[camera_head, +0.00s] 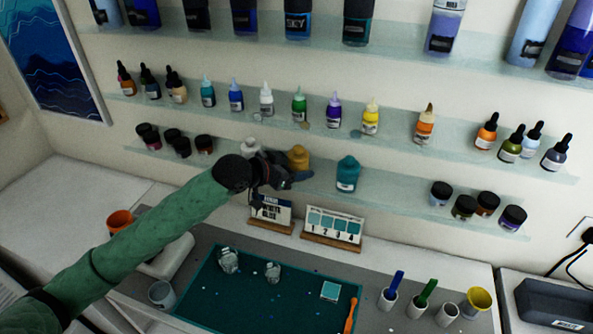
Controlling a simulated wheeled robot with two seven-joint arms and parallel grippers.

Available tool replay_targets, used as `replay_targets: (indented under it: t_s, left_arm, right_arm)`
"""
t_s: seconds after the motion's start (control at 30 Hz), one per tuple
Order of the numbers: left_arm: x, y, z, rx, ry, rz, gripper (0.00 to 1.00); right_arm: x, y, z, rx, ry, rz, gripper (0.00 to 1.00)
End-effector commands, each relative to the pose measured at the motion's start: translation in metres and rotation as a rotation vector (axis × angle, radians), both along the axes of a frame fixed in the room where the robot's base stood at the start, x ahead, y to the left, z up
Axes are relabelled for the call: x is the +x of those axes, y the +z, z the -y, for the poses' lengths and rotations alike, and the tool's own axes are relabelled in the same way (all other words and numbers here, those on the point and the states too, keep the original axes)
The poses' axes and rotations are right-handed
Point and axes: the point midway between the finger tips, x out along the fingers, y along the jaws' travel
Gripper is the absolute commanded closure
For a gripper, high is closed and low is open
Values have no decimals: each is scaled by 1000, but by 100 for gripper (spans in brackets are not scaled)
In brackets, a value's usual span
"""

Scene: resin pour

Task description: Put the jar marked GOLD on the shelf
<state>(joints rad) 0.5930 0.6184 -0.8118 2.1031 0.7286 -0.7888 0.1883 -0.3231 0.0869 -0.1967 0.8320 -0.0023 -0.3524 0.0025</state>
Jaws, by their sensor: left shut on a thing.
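The gold-coloured jar (299,155) is at the lower glass shelf (400,196), between a white jar (250,146) and a teal jar (347,175). My left gripper (292,175) reaches in from the left and is shut on the gold jar. The dark fingers hide the jar's lower part and its label. I cannot tell whether its base touches the shelf. My right gripper is not in view.
Small dark jars stand at both ends of the lower shelf. Dropper bottles (370,117) fill much of the shelf above. Below are two cards on wooden stands (333,226) and a teal mat (220,300) with clear cups.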

Motion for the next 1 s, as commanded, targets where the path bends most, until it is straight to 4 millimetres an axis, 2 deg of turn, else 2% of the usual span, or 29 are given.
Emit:
replay_targets:
  t_s: [0.33,0.37,0.43,0.47,0.8,0.9,0.97,1.0]
  left_arm:
    - [0,-2,0,-1,0,1,79]
    - [0,-2,0,0,0,0,41]
    - [0,-2,0,0,0,0,27]
    - [0,-2,0,0,0,0,25]
    - [0,2,0,-1,0,1,25]
    - [-5,5,-8,2,1,-1,25]
    - [-9,9,-13,1,1,0,25]
    - [-13,13,-18,1,0,-1,25]
  right_arm:
    - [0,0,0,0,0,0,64]
    - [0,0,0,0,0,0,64]
    - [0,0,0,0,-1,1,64]
    - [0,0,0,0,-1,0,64]
    - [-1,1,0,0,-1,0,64]
    - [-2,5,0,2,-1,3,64]
    - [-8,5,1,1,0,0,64]
    - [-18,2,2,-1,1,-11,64]
